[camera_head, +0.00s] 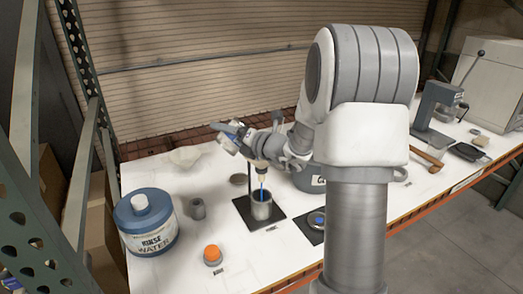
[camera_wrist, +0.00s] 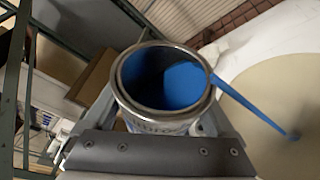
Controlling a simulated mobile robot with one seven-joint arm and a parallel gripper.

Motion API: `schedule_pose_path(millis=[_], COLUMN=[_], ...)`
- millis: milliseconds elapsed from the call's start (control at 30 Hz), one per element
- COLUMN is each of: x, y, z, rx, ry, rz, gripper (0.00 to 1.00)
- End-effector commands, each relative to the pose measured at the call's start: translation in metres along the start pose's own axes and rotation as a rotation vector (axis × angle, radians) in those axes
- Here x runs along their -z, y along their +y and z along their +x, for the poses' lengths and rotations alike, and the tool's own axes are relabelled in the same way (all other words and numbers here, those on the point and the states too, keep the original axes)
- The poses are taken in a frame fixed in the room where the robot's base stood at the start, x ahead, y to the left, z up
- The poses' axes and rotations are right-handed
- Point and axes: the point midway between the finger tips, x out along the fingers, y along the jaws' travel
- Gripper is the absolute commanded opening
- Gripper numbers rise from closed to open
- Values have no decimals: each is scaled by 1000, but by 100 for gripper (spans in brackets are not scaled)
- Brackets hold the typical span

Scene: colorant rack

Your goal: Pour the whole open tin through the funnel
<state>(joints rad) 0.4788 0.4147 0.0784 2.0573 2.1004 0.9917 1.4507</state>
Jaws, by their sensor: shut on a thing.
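My gripper (camera_head: 243,141) is shut on the open tin (camera_wrist: 155,122), which is tilted. In the wrist view, blue paint (camera_wrist: 187,85) lies inside the tin and a blue stream (camera_wrist: 240,98) runs off its right rim. The stream lands near the middle of the beige round funnel (camera_wrist: 276,85), at a dark blue spot. In the head view, a thin blue stream drops below the funnel into a grey metal can (camera_head: 262,211) on a black plate. The funnel is mostly hidden there by my gripper. How much paint is left in the tin is hard to tell.
A black square pad (camera_head: 312,228) with a blue-marked round item lies right of the can. A mallet (camera_head: 427,156) lies further right.

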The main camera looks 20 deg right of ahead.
Motion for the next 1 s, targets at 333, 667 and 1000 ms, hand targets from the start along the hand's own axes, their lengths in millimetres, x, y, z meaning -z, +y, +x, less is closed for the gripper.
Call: schedule_pose_path(millis=[333, 667, 1000], x=[0, 1, 0], y=[0, -1, 0], z=[0, 0, 0], rx=[-11, -19, -28], ry=[-4, -7, -10], rz=[23, 45, 66], gripper=[17, 17, 17])
